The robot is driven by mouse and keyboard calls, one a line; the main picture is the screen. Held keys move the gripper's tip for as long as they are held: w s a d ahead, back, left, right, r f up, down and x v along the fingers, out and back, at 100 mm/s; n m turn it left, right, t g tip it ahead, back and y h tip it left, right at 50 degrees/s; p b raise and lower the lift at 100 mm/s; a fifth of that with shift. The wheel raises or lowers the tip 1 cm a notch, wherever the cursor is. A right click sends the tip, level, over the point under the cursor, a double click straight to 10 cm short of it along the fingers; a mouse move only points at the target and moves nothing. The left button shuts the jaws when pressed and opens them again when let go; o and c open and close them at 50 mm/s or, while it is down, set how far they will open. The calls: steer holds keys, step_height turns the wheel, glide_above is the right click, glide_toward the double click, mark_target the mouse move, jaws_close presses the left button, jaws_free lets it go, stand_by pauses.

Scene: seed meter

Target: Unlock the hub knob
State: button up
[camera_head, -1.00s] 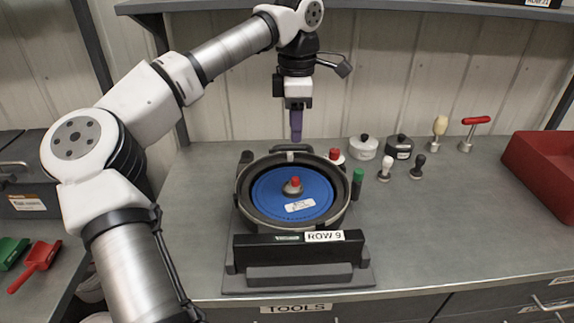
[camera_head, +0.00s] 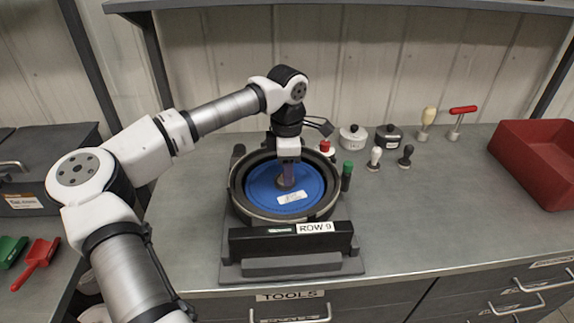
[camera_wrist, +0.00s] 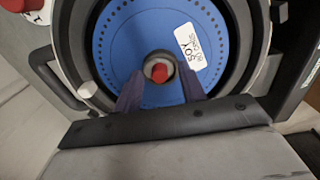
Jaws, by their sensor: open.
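The seed meter is a dark round housing (camera_head: 236,200) with a blue disc (camera_head: 262,190) inside, behind a black block labelled ROW 9. In the wrist view, the hub knob (camera_wrist: 160,71) has a red top on a grey round hub at the centre of the blue disc (camera_wrist: 118,40). My gripper (camera_head: 286,180) points down over the hub and mostly hides the knob in the head view. In the wrist view, my gripper (camera_wrist: 162,88) is open, with one purple finger on each side of the hub. I cannot tell whether the fingers touch it.
A green-topped cylinder (camera_head: 347,176) and a red-knobbed pot (camera_head: 325,146) stand close to the housing's right side. Two lidded pots and several handled tools stand behind to the right. A red bin (camera_head: 545,165) is at the far right. The right front bench is clear.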

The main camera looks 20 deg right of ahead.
jaws_close()
steer(key=shift+f+n+b, duration=0.1)
steer(key=shift+n+b, duration=0.3)
steer(key=shift+b, duration=0.1)
steer(key=n+b, duration=0.2)
steer(key=shift+f+n+b, duration=0.1)
steer(key=shift+n+b, duration=0.2)
steer(key=shift+n, duration=0.1)
steer(key=n+b, duration=0.3)
steer(key=n, duration=0.2)
steer(key=n+b, duration=0.2)
steer(key=n, duration=0.3)
steer(key=n+b, duration=0.1)
steer(key=n, duration=0.3)
steer(key=shift+b, duration=0.4)
steer(key=shift+r+n, duration=0.2)
steer(key=shift+n, duration=0.1)
